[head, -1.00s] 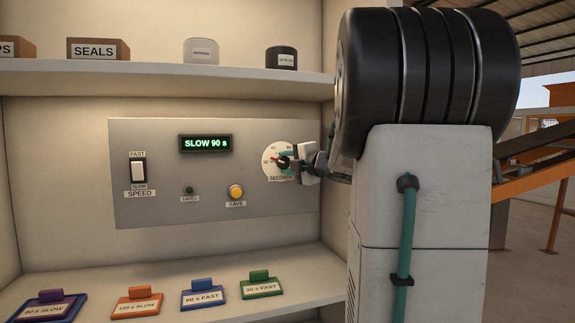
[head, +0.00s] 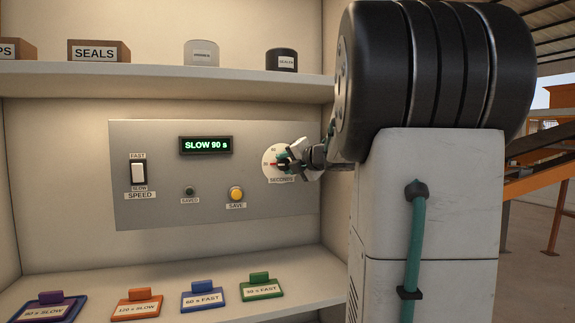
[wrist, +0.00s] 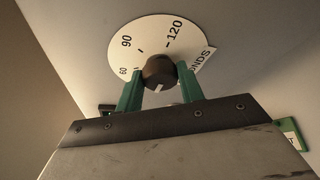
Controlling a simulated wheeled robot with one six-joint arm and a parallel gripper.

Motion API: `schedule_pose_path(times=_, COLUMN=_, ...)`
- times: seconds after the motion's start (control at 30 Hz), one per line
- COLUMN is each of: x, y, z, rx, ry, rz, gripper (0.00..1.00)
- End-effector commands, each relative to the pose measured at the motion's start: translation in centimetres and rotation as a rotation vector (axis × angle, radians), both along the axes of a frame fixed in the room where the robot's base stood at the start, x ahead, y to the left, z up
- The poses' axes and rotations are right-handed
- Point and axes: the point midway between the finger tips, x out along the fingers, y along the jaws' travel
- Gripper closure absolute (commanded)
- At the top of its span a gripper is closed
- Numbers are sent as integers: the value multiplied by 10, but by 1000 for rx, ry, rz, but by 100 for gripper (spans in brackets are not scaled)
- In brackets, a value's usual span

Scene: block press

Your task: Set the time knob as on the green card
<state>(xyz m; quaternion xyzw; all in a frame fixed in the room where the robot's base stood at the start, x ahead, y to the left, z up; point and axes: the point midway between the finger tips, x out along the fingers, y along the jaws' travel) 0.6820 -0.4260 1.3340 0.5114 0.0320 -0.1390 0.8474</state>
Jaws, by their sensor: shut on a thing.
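The time knob (wrist: 160,70) is dark and round with a pale line on its face, in the middle of a white dial (wrist: 125,58) marked 60, 90 and 120. My gripper (wrist: 160,80) has its green fingers on either side of the knob, shut on it. In the head view my gripper (head: 283,162) partly covers the dial (head: 270,153) at the panel's right. The display (head: 205,145) reads SLOW 90 s. The green card (head: 261,287) stands on the lower shelf; its small text ends in FAST, its number hard to read.
The panel (head: 150,212) also has a speed switch (head: 138,172), a small dark saved light (head: 189,191) and a yellow save button (head: 236,194). Blue (head: 203,296), orange (head: 137,303) and purple (head: 48,306) cards stand left of the green one. An upper shelf (head: 160,78) overhangs the panel.

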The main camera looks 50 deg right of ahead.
Motion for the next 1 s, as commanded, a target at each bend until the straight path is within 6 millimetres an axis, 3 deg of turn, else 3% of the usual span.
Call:
schedule_pose_path(times=0.17, x=0, y=0, z=-1, rx=0, ry=1, rz=0, gripper=85)
schedule_pose_path(times=0.2, x=0, y=0, z=-1, rx=0, ry=1, rz=0, gripper=59)
schedule_pose_path(times=0.27, x=0, y=0, z=-1, rx=0, ry=1, rz=0, gripper=43)
schedule_pose_path(times=0.3, x=0, y=0, z=-1, rx=0, ry=1, rz=0, gripper=41)
schedule_pose_path(times=0.63, x=-5, y=0, z=1, rx=0, ry=0, rz=-1, gripper=41)
schedule_pose_path(times=1.0, x=-61, y=12, z=13, rx=0, ry=-2, rz=-3, gripper=41)
